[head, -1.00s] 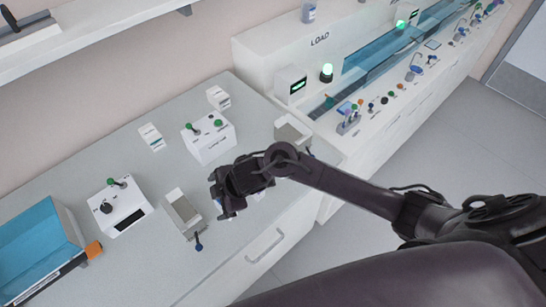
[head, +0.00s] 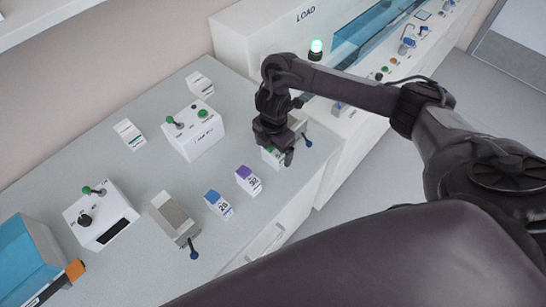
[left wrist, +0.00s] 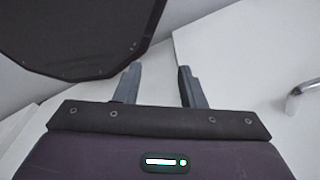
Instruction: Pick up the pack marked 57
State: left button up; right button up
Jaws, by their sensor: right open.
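Small white packs stand on the grey counter in the head view. One has a blue top (head: 213,197) and a number that looks like 26 or 28. One has a purple top (head: 244,173) and a number I cannot read surely. A third pack with a green top (head: 268,152) is mostly hidden by my right gripper. I cannot tell which pack is marked 57. My right gripper (head: 278,154) is open, pointing down over or beside the green-topped pack; contact is unclear. My left gripper (left wrist: 158,78) shows in the left wrist view, fingers apart and empty.
A grey tray with a blue-knobbed lever (head: 172,216) lies left of the packs. White control boxes (head: 192,135) and (head: 101,216) stand behind. A blue-covered case (head: 22,255) is at the left. The LOAD unit (head: 262,35) stands at the back right.

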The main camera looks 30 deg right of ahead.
aim_at(274, 151)
notch_tip(274, 151, down, 3)
jog(key=shift+f+b, duration=0.1)
jog(key=shift+b, duration=0.25)
jog(key=shift+w+f, duration=0.1)
jog(key=shift+f, duration=0.35)
jog(key=c, duration=1.1)
jog(key=shift+r, duration=0.15)
